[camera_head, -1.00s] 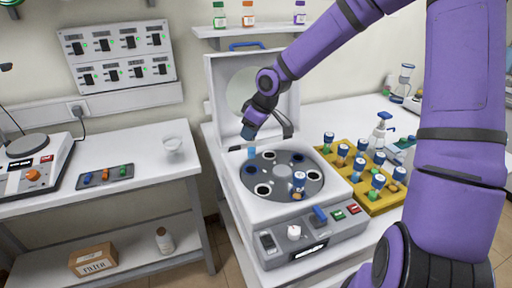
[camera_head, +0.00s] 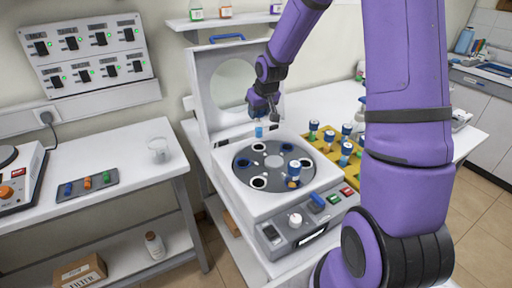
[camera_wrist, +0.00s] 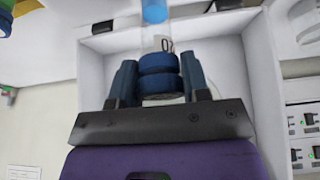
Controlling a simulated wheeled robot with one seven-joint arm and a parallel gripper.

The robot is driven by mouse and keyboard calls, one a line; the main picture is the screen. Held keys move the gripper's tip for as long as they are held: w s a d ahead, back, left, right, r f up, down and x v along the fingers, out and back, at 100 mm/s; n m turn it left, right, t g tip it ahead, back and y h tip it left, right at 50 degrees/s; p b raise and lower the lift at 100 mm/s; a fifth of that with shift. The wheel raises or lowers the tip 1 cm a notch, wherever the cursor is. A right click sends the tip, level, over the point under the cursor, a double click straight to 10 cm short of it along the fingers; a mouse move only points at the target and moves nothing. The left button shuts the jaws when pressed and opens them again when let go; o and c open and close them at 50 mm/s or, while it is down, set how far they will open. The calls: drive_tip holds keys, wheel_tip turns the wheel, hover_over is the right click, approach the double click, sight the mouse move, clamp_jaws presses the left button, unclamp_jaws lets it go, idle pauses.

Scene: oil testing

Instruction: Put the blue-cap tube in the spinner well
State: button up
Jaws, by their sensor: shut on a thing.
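My gripper (camera_head: 264,113) is shut on the blue cap of a clear tube (camera_wrist: 158,76), seen close in the wrist view. The tube has light blue contents at its end (camera_head: 259,131) and hangs roughly upright. In the head view it appears over the back edge of the spinner's grey rotor (camera_head: 273,161), apart from it. The rotor has several wells around its hub, some with white rims and some dark blue. The exact height of the held tube above the rotor is unclear.
The spinner's lid (camera_head: 218,88) stands open behind the rotor, close to my gripper. A yellow rack (camera_head: 352,178) with several blue-cap tubes stands at the right, partly hidden by my arm. A glass beaker (camera_head: 160,150) and small tray (camera_head: 88,186) lie on the left bench.

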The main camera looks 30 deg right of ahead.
sight(259, 132)
drive_tip(key=shift+f, duration=4.35)
drive_tip(key=o, duration=0.9)
drive_tip(key=shift+f, duration=0.1)
drive_tip(key=s+a+r+h, duration=0.1)
drive_tip(key=s+a+r, duration=0.2)
drive_tip(key=s+r, duration=0.8)
drive_tip(key=s+a+r, duration=0.3)
drive_tip(key=s+r, duration=0.4)
drive_tip(key=r, duration=0.8)
drive_tip(key=shift+t+y, duration=0.3)
drive_tip(key=shift+y, duration=0.2)
drive_tip(key=shift+s+a+r, duration=0.5)
drive_tip(key=shift+s+r, duration=0.35)
drive_tip(key=shift+s, duration=1.9)
drive_tip(key=shift+s+a+r, duration=0.45)
drive_tip(key=shift+s+r, duration=0.4)
drive_tip(key=shift+s, duration=1.95)
drive_tip(key=shift+s+a+r, duration=0.5)
drive_tip(key=shift+s+r, duration=0.35)
drive_tip(key=shift+s, duration=1.9)
